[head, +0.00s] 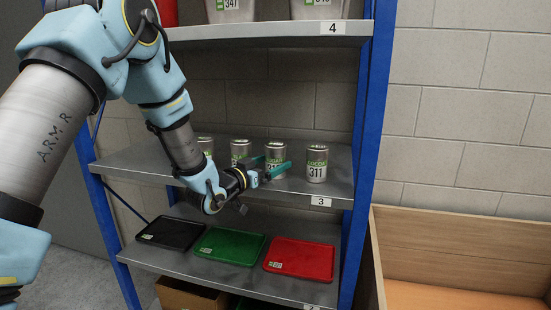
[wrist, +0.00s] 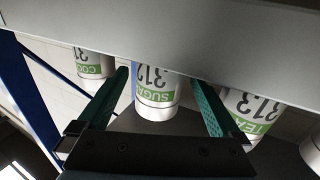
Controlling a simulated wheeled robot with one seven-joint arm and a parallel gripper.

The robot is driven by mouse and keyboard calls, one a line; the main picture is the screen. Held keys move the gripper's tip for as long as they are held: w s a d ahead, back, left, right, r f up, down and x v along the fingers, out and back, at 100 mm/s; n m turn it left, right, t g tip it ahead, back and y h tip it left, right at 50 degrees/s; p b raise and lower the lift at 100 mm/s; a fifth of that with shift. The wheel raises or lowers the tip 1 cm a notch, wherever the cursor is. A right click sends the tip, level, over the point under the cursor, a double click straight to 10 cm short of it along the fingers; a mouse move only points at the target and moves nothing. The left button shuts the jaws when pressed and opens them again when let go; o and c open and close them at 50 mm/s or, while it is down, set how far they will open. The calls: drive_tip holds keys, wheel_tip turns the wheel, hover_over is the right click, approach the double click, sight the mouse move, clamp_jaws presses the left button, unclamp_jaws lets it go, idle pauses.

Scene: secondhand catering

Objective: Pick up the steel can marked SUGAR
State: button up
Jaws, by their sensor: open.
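The SUGAR can (head: 275,152) is a steel can with a white and green label, standing on the shelf marked 3, second from the right in the head view. In the wrist view the SUGAR can (wrist: 157,97) appears upside down, its label reading 312. My gripper (head: 280,163) is open at the can, its teal fingers pointing into the shelf. In the wrist view my gripper (wrist: 160,77) has one finger on each side of the can, with visible gaps. Part of the can is hidden behind a finger in the head view.
The COCOA can (head: 317,165) stands to the right of SUGAR, the TEA can (wrist: 247,112) on its other side, close to a finger. A further can (head: 205,146) stands at the left. Shelf 4 (head: 270,33) hangs above; trays, including a red one (head: 300,259), lie below.

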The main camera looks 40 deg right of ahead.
drive_tip(key=shift+r, duration=0.1)
drive_tip(key=c, duration=1.6)
